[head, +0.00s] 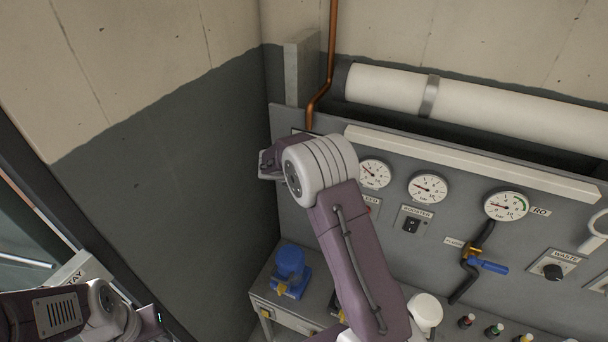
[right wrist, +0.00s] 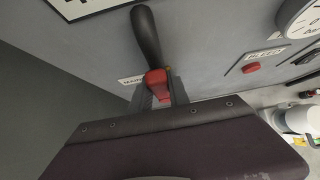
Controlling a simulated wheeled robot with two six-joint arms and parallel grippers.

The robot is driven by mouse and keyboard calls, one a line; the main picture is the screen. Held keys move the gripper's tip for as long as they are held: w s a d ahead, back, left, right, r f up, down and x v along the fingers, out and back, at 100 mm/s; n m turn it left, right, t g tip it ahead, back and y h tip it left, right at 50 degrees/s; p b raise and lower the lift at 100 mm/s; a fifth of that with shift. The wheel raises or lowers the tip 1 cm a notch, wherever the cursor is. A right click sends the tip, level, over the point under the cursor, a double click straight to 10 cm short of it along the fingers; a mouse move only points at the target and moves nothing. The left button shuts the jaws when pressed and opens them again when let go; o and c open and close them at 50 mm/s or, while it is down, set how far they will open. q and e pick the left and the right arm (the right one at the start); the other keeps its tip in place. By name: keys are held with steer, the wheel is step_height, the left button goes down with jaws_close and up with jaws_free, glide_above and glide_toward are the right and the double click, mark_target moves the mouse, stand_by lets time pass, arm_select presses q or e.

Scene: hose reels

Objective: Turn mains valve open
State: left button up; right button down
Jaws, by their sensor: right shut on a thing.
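The mains valve shows in the right wrist view as a red part (right wrist: 157,82) with a thick black rounded piece (right wrist: 146,35) rising above it. The wall label beside it, partly covered, reads "MAIN" (right wrist: 131,79). My right gripper (right wrist: 160,92) is shut on the red part, one finger on each side. In the head view my right wrist hides the valve, and only part of the right gripper (head: 270,163) shows at the panel's left end. My left arm is at the lower left; its gripper cannot be made out.
The grey panel carries several round gauges (head: 427,188), a booster switch (head: 411,226) and a blue-handled valve (head: 488,266). A copper pipe (head: 331,60) runs down to the panel. A blue pump (head: 291,265) stands on the bench below. A red button (right wrist: 251,68) is right of the valve.

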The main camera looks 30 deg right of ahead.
steer(key=c, duration=1.2)
jaws_free()
steer(key=shift+f, duration=0.2)
steer(key=shift+c, duration=0.2)
steer(key=b+v, duration=0.1)
steer(key=v, duration=0.8)
steer(key=shift+w+a, duration=0.1)
